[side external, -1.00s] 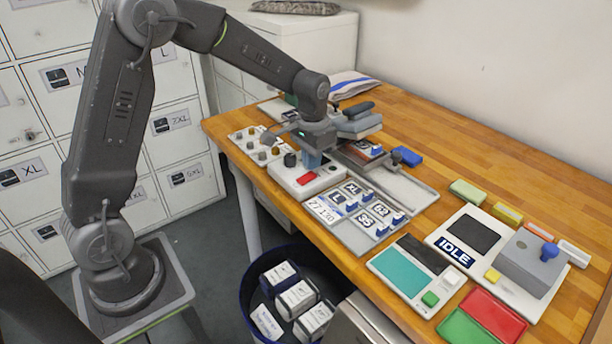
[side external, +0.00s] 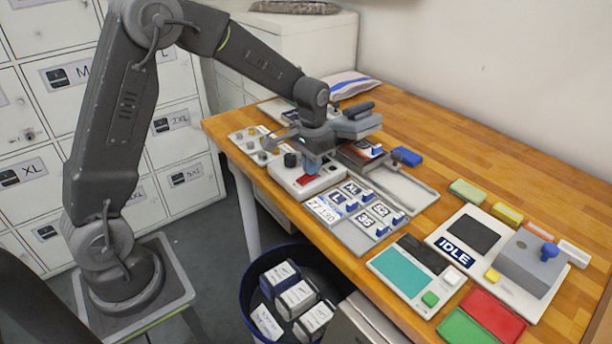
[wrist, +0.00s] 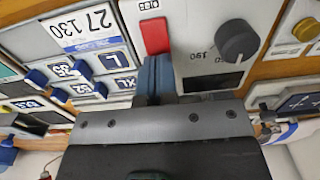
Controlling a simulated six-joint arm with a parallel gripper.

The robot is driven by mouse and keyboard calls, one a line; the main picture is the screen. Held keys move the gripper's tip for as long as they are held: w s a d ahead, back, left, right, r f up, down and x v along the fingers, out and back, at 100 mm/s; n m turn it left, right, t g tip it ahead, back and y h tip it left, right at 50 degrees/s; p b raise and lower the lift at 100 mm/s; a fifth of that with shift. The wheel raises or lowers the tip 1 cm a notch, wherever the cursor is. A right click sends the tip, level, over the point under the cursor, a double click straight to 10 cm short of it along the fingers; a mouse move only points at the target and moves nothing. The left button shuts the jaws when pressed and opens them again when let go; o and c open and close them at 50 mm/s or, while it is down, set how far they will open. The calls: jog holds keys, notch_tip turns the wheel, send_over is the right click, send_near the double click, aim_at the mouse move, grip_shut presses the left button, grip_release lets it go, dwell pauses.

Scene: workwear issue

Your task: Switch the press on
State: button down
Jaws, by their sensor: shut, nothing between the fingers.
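The heat-setting box, a white control unit (side external: 284,179), stands at the table's left edge with a black knob (side external: 290,159) and a red switch (side external: 306,181). The wrist view shows the red switch (wrist: 154,36), the knob (wrist: 238,41) and the figure 190 beside it. My gripper (side external: 312,170) is shut and empty, its blue fingertips (wrist: 155,75) right beside the end of the red switch. I cannot tell whether they touch it. The press itself (side external: 352,155) is partly hidden behind my gripper.
A grey tray of lettered and numbered blocks (side external: 362,239) lies close to the control unit. A panel with several knobs (side external: 250,145) is on its other side. An IDLE station (side external: 455,250) stands at right. Bare tabletop (side external: 440,135) lies toward the wall.

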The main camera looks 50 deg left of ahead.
jog(key=shift+f, duration=0.45)
jog(key=shift+r, duration=3.55)
